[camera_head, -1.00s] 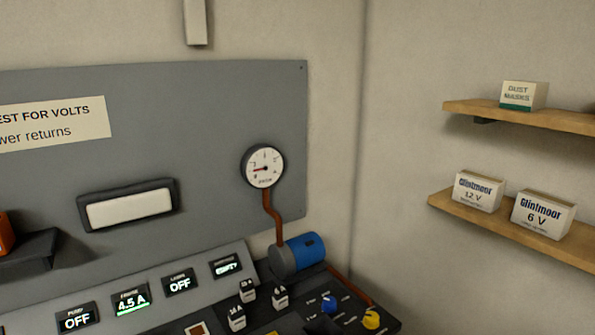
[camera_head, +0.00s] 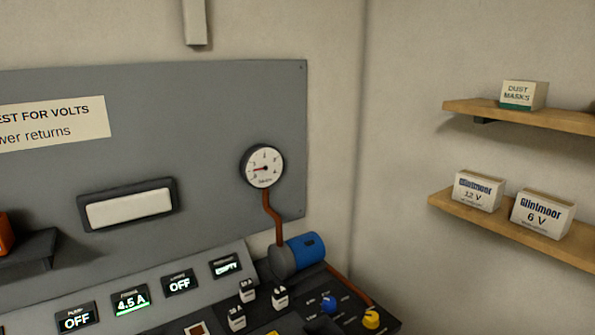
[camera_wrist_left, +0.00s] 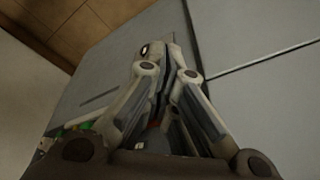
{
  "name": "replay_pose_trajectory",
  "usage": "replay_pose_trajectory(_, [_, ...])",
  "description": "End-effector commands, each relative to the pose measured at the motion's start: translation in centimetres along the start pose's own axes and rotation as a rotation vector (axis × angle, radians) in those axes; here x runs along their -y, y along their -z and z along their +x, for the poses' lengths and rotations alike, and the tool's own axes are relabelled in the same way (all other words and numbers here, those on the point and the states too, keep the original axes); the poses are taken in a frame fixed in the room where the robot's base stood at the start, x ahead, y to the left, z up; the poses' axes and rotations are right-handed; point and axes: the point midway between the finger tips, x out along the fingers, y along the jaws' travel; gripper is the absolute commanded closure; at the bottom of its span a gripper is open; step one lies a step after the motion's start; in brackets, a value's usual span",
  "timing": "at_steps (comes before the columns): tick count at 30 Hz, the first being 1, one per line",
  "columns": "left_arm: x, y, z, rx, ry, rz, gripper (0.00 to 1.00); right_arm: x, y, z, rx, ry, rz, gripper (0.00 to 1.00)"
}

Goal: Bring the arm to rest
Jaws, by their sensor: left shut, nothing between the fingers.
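My left gripper (camera_wrist_left: 166,60) shows in the left wrist view with its fingers together and nothing between them. Beyond it are grey flat panels (camera_wrist_left: 255,30). Neither arm shows in the head view, and my right gripper is in no view.
In the head view a control console (camera_head: 205,290) has lit displays, switches, a blue knob (camera_head: 328,304) and a yellow knob (camera_head: 371,319). A blue cylinder (camera_head: 305,248) joins a round gauge (camera_head: 262,166) by a pipe. Wall shelves (camera_head: 520,232) on the right hold boxes.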

Motion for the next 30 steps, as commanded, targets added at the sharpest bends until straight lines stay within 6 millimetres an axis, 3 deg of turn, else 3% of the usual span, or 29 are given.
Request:
replay_pose_trajectory(1, [-0.1, -1.0, 2.3, 0.017, -0.001, 0.002, 1.00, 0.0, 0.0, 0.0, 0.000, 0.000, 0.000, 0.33])
replay_pose_trajectory(6, [-0.4, -4.6, 9.1, 0.047, -0.005, 0.007, 1.00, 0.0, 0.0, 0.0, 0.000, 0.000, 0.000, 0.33])
replay_pose_trajectory(15, [-0.9, -14.0, 18.2, 0.104, -0.012, 0.020, 1.00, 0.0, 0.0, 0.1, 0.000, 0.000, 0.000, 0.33])
replay_pose_trajectory(19, [-1.0, -18.7, 20.6, 0.128, -0.014, 0.026, 1.00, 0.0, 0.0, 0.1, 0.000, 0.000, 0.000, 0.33])
replay_pose_trajectory(24, [-1.0, -23.7, 22.1, 0.150, -0.016, 0.032, 1.00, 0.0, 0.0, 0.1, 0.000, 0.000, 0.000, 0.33])
replay_pose_trajectory(30, [-0.9, -26.3, 22.5, 0.159, -0.016, 0.036, 1.00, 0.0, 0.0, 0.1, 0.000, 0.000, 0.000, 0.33])
